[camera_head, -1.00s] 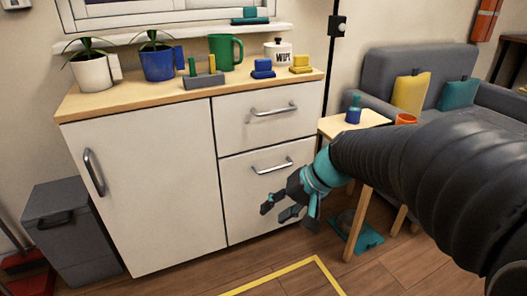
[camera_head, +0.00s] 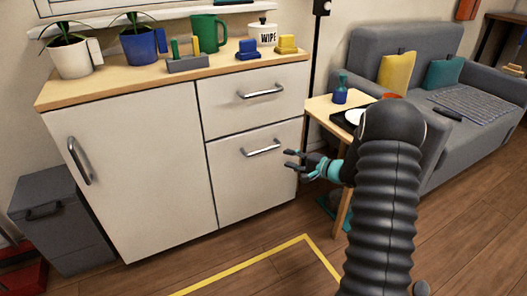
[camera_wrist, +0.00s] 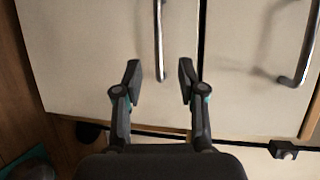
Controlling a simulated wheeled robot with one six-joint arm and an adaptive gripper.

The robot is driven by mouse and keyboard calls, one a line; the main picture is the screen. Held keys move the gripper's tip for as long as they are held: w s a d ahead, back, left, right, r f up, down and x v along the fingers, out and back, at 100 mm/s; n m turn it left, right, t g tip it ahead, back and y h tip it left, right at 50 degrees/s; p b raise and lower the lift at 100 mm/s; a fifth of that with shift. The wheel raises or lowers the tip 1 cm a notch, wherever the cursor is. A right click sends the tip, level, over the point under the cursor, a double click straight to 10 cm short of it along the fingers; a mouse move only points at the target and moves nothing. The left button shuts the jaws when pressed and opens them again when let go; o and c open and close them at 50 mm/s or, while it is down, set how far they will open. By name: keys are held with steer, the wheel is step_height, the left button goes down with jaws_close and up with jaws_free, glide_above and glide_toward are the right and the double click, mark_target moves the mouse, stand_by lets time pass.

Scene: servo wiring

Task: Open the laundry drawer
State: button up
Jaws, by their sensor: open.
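The white cabinet has two drawers on its right side, and no label shows which is the laundry drawer. The lower drawer (camera_head: 245,185) is shut, with a curved metal handle (camera_head: 262,148). The upper drawer (camera_head: 225,108) is shut too, with its own handle (camera_head: 262,91). My gripper (camera_head: 289,159) is open and empty, just right of the lower handle. In the wrist view the lower handle (camera_wrist: 158,35) lies ahead, lined up between the open fingertips (camera_wrist: 160,70). The fingers are not closed on it, and the depth gap is hard to judge. The upper handle (camera_wrist: 300,50) shows at the right.
A side table (camera_head: 325,108) with a bottle stands right of the cabinet, close to my arm. A grey sofa (camera_head: 440,140) is behind it. A grey bin (camera_head: 60,225) stands at left. The floor before the cabinet is open, with a yellow line (camera_head: 240,265).

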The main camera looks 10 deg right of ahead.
mark_target(265, 151)
steer(key=x, duration=0.4)
steer(key=p+x, duration=0.1)
steer(key=x, duration=0.8)
steer(key=shift+w+d+f, duration=0.1)
steer(key=shift+w+f, duration=0.2)
steer(key=shift+w, duration=0.3)
jaws_close()
